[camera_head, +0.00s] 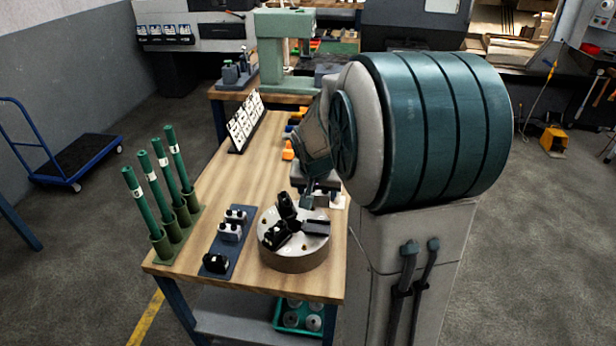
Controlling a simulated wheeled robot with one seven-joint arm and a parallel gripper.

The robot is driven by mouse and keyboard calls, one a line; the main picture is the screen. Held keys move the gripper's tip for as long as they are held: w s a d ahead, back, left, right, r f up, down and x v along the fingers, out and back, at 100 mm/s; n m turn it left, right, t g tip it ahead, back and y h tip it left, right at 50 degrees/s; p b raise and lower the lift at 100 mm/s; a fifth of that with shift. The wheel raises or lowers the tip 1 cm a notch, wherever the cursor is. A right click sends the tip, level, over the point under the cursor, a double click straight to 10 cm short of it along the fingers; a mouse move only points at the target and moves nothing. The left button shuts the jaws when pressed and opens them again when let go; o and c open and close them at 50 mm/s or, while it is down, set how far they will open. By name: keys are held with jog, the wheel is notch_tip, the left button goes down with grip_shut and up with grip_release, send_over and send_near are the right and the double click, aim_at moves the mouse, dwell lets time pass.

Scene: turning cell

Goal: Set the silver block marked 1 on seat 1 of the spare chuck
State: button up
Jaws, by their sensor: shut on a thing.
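The spare chuck (292,262) is a round, light-topped disc with dark jaws and blocks on it, at the front right of the bench. My gripper (309,196) is small in view, behind the chuck and beneath my large teal and grey arm, which partly hides it. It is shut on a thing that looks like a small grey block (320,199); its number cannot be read. Two silver blocks, one farther (236,214) and one nearer (230,232), stand on a blue strip (221,247) left of the chuck. Their marks are too small to read.
A black block (215,263) sits at the strip's near end. Several green tubes (160,172) stand in holders along the bench's left edge. A row of white cards (244,124) stands farther back. Bare wooden top (215,180) lies between them.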

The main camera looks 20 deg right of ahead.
aim_at(318, 206)
jog(key=shift+s+f, duration=0.15)
jog(key=shift+f, duration=0.15)
jog(key=shift+f+b, duration=2.15)
jog(key=shift+f, duration=0.55)
jog(key=shift+f+b, duration=0.75)
jog(key=shift+b, duration=0.05)
jog(key=shift+s+f+b, duration=0.1)
jog(key=shift+f+b, duration=0.6)
jog(key=shift+b, duration=0.5)
jog(key=o, duration=0.9)
jog(key=shift+o, duration=1.4)
jog(key=shift+s+d, duration=0.1)
jog(key=shift+a, duration=0.25)
